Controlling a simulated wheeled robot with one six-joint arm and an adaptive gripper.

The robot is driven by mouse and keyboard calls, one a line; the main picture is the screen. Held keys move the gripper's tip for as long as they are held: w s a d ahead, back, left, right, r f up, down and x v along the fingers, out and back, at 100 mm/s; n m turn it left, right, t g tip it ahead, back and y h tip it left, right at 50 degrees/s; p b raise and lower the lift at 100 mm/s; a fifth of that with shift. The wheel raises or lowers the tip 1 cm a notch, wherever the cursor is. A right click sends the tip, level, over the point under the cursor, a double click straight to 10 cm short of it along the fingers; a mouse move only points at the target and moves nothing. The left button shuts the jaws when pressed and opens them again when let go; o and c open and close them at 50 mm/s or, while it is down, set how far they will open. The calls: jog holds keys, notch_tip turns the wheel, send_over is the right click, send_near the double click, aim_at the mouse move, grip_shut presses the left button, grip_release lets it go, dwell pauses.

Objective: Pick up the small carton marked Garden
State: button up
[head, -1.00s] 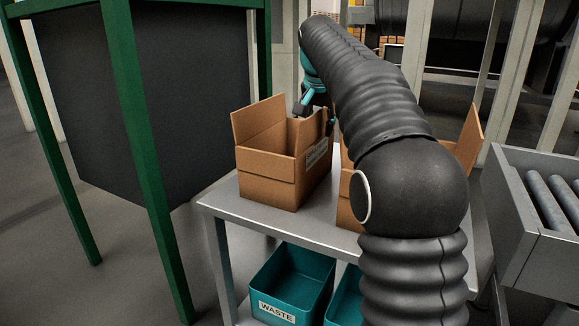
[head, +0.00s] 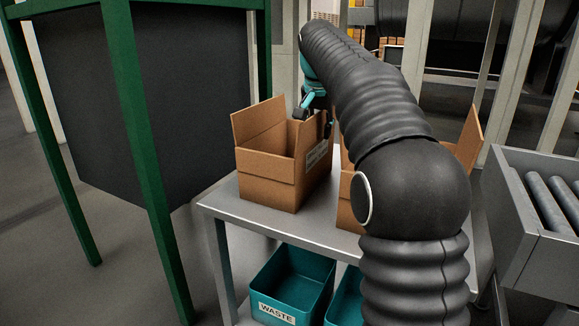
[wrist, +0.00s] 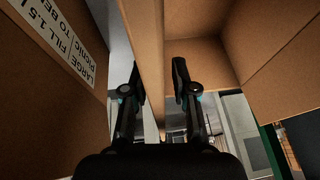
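No marking reading Garden is legible in either view. An open brown carton (head: 268,180) stands on the grey table, with a white label (head: 317,153) on its right side too small to read. A second open carton (head: 347,205) is mostly hidden behind my arm. My gripper (wrist: 157,68) is open, with a brown cardboard wall (wrist: 149,40) between its two fingers. I cannot tell whether either finger touches it. In the head view, my gripper shows partly at the first carton's back right. In the wrist view, a label (wrist: 65,35) at left reads LARGE FILL and PICNIC.
The grey table (head: 285,226) has a clear front strip. Teal bins, one marked WASTE (head: 290,277), sit on the shelf below. A green frame (head: 140,130) with a dark panel stands left. A roller conveyor (head: 545,195) stands right.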

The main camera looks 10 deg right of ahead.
grip_shut()
jog(key=shift+r, duration=0.15)
